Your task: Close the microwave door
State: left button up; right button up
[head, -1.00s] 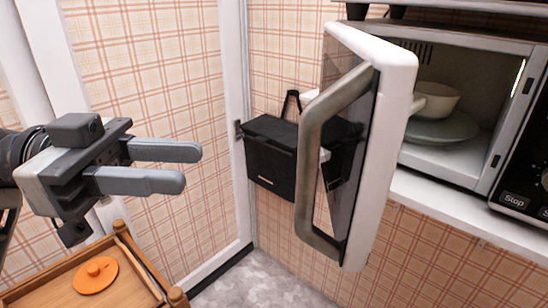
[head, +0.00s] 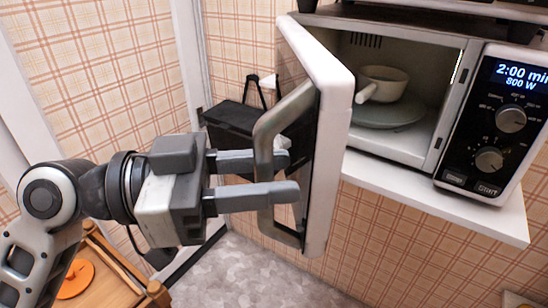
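The microwave (head: 425,150) stands on a white shelf, and its door (head: 332,130) is wide open, swung out toward me. The door has a white frame, a dark window and a grey bar handle (head: 268,130). My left gripper (head: 288,176) is at the handle, its two grey fingers apart. The lower finger passes in front of the handle, and the upper finger is partly covered by it. I cannot tell whether they touch it. A bowl with a handle (head: 384,82) sits on the plate (head: 390,112) inside the microwave. My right gripper is not in view.
The shelf (head: 440,205) runs under the microwave. The control panel (head: 505,120) shows 2:00 min, 800 W. A black box (head: 232,125) hangs on the wall behind the door. A wooden cart (head: 110,285) with an orange lid (head: 76,278) stands at lower left.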

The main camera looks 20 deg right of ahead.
pick_arm(q)
jog(key=shift+s+d, duration=0.1)
jog(key=shift+d, duration=0.4)
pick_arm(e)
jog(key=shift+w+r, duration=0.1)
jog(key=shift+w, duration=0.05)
pick_arm(q)
grip_shut()
jog(key=shift+d+f, duration=0.1)
jog(key=shift+d, duration=0.15)
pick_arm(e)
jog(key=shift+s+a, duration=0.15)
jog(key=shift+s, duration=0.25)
pick_arm(q)
jog(key=shift+d, duration=0.1)
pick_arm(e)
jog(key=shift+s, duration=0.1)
